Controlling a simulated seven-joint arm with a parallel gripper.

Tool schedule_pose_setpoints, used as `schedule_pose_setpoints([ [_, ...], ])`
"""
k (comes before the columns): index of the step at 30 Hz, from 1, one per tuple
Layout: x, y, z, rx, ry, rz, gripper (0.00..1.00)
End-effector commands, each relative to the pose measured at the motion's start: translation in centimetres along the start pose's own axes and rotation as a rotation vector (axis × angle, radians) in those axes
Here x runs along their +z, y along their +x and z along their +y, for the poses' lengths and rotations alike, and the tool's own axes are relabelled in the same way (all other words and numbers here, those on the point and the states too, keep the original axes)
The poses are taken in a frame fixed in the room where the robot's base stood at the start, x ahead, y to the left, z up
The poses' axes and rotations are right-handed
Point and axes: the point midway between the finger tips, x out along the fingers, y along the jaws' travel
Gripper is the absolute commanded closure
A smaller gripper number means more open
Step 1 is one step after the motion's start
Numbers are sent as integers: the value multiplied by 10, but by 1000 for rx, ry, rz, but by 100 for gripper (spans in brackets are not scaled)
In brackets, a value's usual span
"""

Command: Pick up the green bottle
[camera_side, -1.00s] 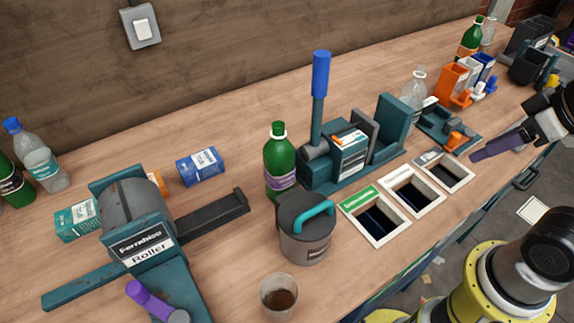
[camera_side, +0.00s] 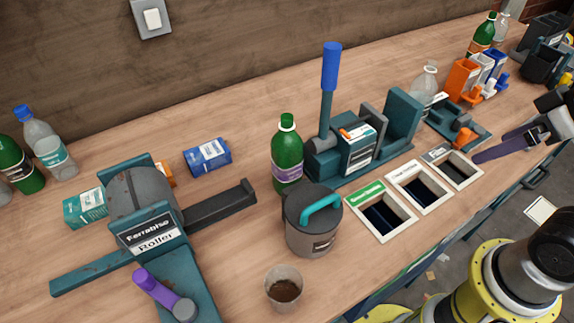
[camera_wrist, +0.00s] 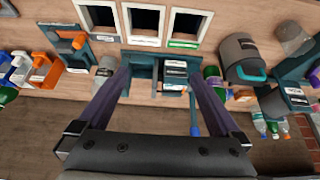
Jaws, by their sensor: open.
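Another green bottle (camera_side: 17,167) is cut off at the left edge, and a third (camera_side: 483,36) stands at the far back right. My gripper (camera_side: 478,158) is at the right of the side view, well away from the middle bottle. In the wrist view its two purple fingers (camera_wrist: 160,76) are spread wide, with nothing held between them.
The grey pot (camera_side: 312,230) with a teal handle stands close in front of the middle bottle. A teal press (camera_side: 345,170) with a blue lever stands just right of it. Framed bins (camera_side: 382,212) line the front edge. A roller machine (camera_side: 150,205) is at left.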

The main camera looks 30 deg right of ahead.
Motion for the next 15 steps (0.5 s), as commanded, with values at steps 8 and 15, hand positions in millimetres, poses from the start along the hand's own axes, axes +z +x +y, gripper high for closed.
schedule_pose_setpoints([
  [8, -18, -30, 0, 0, 0, 8, 0],
  [15, -61, -75, -5, -11, 96, -32, 0],
])
